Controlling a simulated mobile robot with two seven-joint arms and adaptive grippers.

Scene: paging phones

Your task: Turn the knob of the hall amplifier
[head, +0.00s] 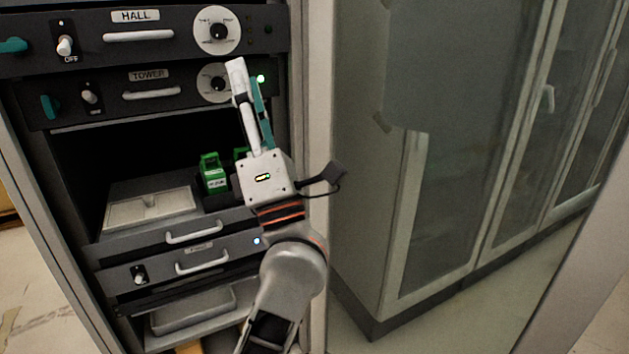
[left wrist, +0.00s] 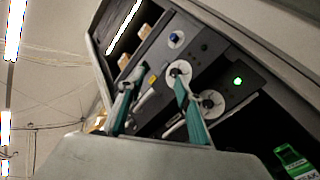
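The hall amplifier (head: 165,45) is the dark top panel in the head view, with a HALL label and a pale handle. Its black knob (head: 217,31) sits on a white round dial at the right. The dial (left wrist: 180,69) also shows in the left wrist view, partly covered by a fingertip. My left gripper (head: 247,71) is in front of the tower amplifier's dial, below and right of the hall knob. In the left wrist view the two teal-padded fingers (left wrist: 153,80) stand apart with nothing held between them. My right gripper is not in view.
The tower amplifier (head: 125,108) sits directly below, with a lit green lamp (head: 261,78). A green device (head: 212,172) stands on the open shelf beneath, partly behind my gripper. Lower panels have protruding handles (head: 193,232). A glass-doored cabinet (head: 450,180) stands to the right.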

